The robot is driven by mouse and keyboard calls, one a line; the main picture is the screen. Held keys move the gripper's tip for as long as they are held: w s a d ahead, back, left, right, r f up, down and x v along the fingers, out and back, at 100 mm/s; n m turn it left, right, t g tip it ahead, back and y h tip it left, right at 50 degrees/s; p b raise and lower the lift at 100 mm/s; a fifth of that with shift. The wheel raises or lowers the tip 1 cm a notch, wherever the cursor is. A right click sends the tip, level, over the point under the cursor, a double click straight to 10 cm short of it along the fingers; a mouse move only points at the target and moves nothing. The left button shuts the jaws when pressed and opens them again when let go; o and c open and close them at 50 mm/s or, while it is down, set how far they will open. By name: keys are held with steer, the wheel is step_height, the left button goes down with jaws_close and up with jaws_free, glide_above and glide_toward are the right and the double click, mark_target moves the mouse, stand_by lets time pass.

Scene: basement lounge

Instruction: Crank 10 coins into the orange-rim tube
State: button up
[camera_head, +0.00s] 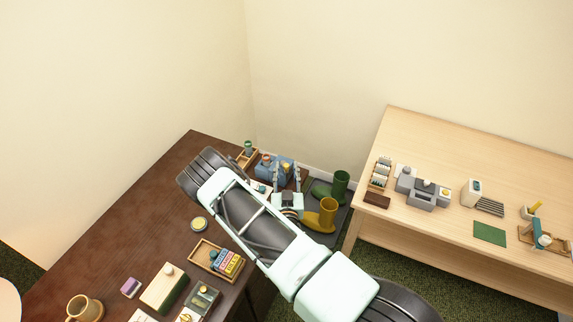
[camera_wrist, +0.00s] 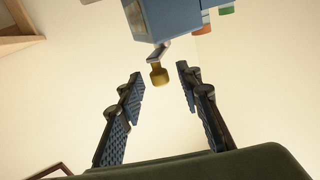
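A blue coin machine (camera_head: 268,168) stands at the far end of the dark desk, partly hidden by my arm. In the wrist view its blue body (camera_wrist: 172,18) fills the top middle, and a short grey crank arm with a brass knob (camera_wrist: 158,76) sticks out from it. An orange-rimmed part (camera_wrist: 203,15) and a green-rimmed part (camera_wrist: 227,10) show beside the body, only partly in view. My gripper (camera_wrist: 160,85) is open, one finger on each side of the knob, with gaps on both sides. In the head view my gripper (camera_head: 287,178) is at the machine's front. No coins can be made out.
A wooden tray with small colored boxes (camera_head: 222,262) and a mug (camera_head: 84,307) are on the desk. A pale table (camera_head: 440,140) is on the right.

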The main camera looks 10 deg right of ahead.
steer(key=shift+w+d, duration=0.15)
steer(key=shift+w, duration=0.7)
steer(key=shift+c, duration=0.4)
jaws_close()
steer(key=m+h+b, duration=0.1)
steer(key=b, duration=0.1)
steer(key=a+m+g+h+b, duration=0.1)
steer(key=b, duration=0.1)
steer(key=m+h+b, duration=0.1)
steer(key=h, duration=0.1)
steer(key=shift+a+f+b, duration=0.2)
steer(key=shift+f+b, duration=0.15)
steer(key=shift+b, duration=0.05)
steer(key=m+g+h+b, duration=0.1)
steer(key=b, duration=0.1)
steer(key=m+g+h+b, duration=0.1)
steer(key=h, duration=0.1)
steer(key=a+m+g+h+b, duration=0.1)
steer(key=b, duration=0.1)
steer(key=shift+w+r+h+b, duration=0.2)
steer(key=shift+r+h+b, duration=0.1)
steer(key=shift+b, duration=0.05)
